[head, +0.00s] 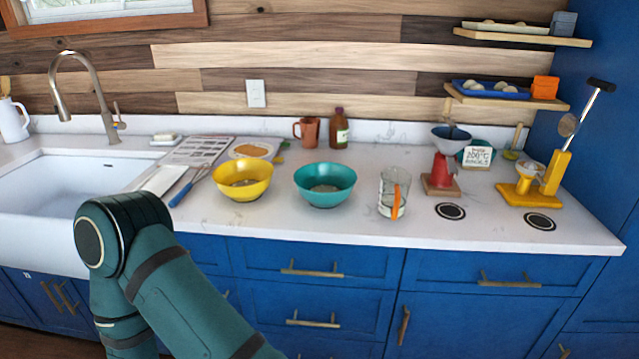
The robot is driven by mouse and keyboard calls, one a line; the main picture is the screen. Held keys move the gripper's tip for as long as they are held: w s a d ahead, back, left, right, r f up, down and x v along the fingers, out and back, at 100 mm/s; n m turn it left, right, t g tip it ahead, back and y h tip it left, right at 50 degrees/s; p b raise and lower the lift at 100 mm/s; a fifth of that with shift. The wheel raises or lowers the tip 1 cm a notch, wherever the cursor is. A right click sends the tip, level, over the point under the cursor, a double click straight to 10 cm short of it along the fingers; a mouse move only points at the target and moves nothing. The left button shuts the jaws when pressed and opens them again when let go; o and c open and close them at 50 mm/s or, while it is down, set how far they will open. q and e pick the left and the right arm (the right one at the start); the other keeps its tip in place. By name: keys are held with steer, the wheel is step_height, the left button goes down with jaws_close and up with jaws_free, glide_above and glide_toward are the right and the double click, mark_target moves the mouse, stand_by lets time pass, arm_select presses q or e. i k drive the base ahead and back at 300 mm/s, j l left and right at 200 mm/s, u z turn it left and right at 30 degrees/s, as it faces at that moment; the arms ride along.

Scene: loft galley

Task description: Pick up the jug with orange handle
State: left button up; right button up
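A clear glass jug (387,188) stands upright on the white countertop, right of the teal bowl. Its orange handle (397,201) faces the front, toward me. The jug looks mostly empty, but its contents are hard to make out. A dark green arm of mine shows at the lower left, in front of the counter, with its elbow by the sink's right edge. Neither of my grippers is in view, and nothing touches the jug.
A teal bowl (324,198) and a yellow bowl (241,192) stand left of the jug. A red stand with funnel (442,173) and a yellow press (537,190) stand to the right. A brown bottle (339,133) and copper mug (308,131) are behind. Counter around the jug is clear.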

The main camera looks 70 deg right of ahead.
mark_target(395, 182)
steer(key=z, duration=2.2)
